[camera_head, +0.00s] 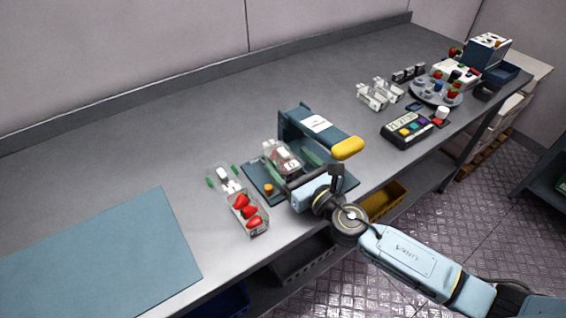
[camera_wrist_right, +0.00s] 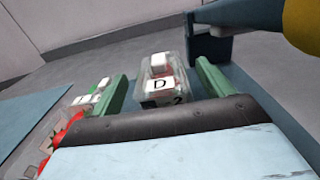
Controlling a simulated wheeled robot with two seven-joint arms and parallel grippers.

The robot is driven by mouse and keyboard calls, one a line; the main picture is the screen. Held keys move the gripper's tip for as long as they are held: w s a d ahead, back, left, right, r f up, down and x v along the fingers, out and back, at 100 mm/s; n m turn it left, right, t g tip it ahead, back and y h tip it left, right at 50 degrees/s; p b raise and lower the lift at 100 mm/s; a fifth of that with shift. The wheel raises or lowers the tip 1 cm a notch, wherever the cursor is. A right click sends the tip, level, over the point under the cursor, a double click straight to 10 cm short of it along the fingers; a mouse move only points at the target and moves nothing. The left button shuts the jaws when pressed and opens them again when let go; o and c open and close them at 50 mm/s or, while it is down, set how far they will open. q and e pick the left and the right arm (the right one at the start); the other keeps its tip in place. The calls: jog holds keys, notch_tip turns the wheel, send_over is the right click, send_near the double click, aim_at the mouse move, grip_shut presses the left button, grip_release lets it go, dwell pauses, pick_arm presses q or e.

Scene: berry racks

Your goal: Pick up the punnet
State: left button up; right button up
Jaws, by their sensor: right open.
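A clear punnet (camera_head: 283,156) with a white block and reddish contents sits on the dark blue base of a press-like device (camera_head: 262,172). My right gripper (camera_head: 290,174) is over the near side of the device. Its green fingers (camera_wrist_right: 160,88) stand open, one to each side of the punnet, with visible gaps. My left gripper is in neither view.
Another clear punnet with strawberries (camera_head: 248,212) stands left of the device. A blue mat (camera_head: 100,255) lies at left. A keypad scale (camera_head: 408,128) and round tray (camera_head: 437,92) stand at right.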

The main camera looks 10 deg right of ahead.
jog(key=shift+x, duration=1)
jog(key=c, duration=1.2)
jog(key=shift+r, duration=0.1)
